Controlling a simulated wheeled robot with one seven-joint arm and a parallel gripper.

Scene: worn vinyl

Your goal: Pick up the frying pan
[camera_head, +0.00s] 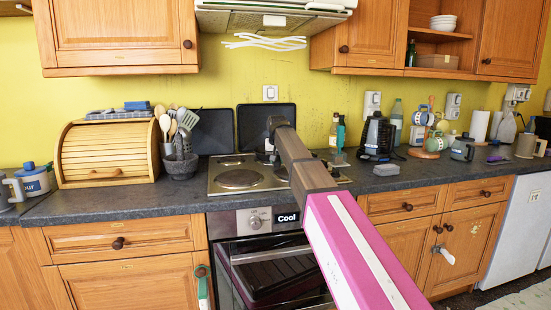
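I cannot make out a frying pan for certain. The hob (222,187) has a round hotplate (239,179) with nothing on it at its front left. My arm hides part of the hob's right side. My pink, white and brown arm reaches from the lower right up over the hob. My gripper (278,124) is at its far end, dark and small, in front of a black square panel (252,122) against the wall. Whether its fingers are open or shut does not show.
Left of the hob are a mortar (181,166) with utensils and a wooden bread bin (104,160). Right of it are a coffee machine (377,138), bottles and mugs. The oven (265,262) is below, and the cooker hood (270,20) hangs above.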

